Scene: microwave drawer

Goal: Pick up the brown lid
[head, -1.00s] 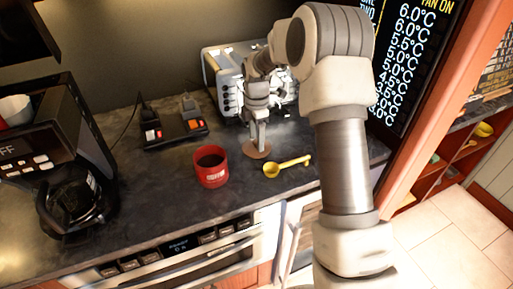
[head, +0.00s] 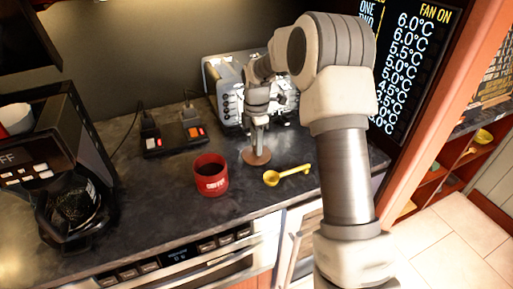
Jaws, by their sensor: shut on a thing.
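The brown lid (head: 257,157) is a small flat disc in the head view, at the counter's middle, between the red mug and the toaster. My gripper (head: 259,150) points down at it from above and is shut on it. The fingers cover part of the lid's middle. The lid looks about level; whether it touches the counter or is slightly above it, I cannot tell.
A red mug (head: 211,175) stands just left of the lid, and a yellow scoop (head: 287,175) lies to the right. A silver toaster (head: 222,87) is behind. A black device with orange switches (head: 174,140) and a coffee maker (head: 75,200) stand left. The counter's front edge is close.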

